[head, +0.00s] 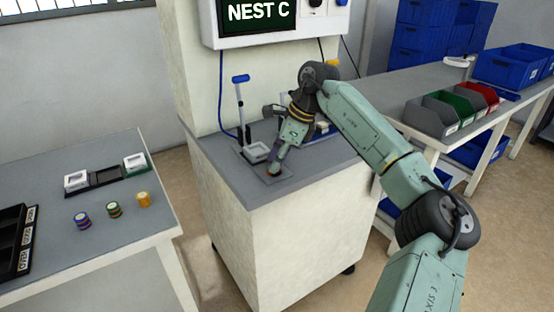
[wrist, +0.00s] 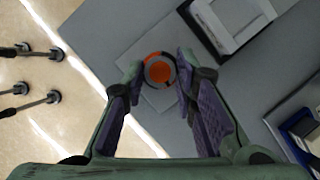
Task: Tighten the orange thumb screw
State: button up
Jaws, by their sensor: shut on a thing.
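The orange thumb screw (wrist: 158,69) sits on a light grey square plate (wrist: 130,52) near the front edge of the grey-topped cabinet. From above it shows an orange top with a grey ring around it. My gripper (wrist: 159,72) points down over it, with one finger on each side, shut on the screw. How far the screw is turned cannot be told.
A screen (head: 262,14) reading "NEST C" hangs above. A table at left holds coloured stacks (head: 114,209) and a black tray (head: 14,240).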

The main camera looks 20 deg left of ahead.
grip_shut()
jog(key=shift+m+b, duration=0.3)
jog(key=shift+m, duration=0.1)
jog(key=shift+s+f+m+t+b, duration=0.15)
jog(key=shift+m+t+b, duration=0.5)
jog(key=shift+m, duration=0.35)
jog(key=m+b, duration=0.1)
jog(key=m, duration=0.1)
jog(key=m+t+b, duration=0.1)
jog(key=m+b, duration=0.1)
jog(key=shift+s+t, duration=0.1)
jog(key=shift+t, duration=0.15)
jog(key=m+b, duration=0.1)
jog(key=m, duration=0.2)
jog(key=m+t+h+b, duration=0.1)
jog(key=m+b, duration=0.1)
jog(key=shift+s+a+m+t+h+b, duration=0.15)
jog(key=shift+m+t+h+b, duration=0.15)
jog(key=shift+m, duration=0.1)
jog(key=shift+a+m+t+h+b, duration=0.1)
jog(key=shift+m+t+h+b, duration=0.4)
jog(key=shift+m+b, duration=0.9)
jog(key=shift+m+p, duration=0.4)
jog(key=shift+m, duration=0.1)
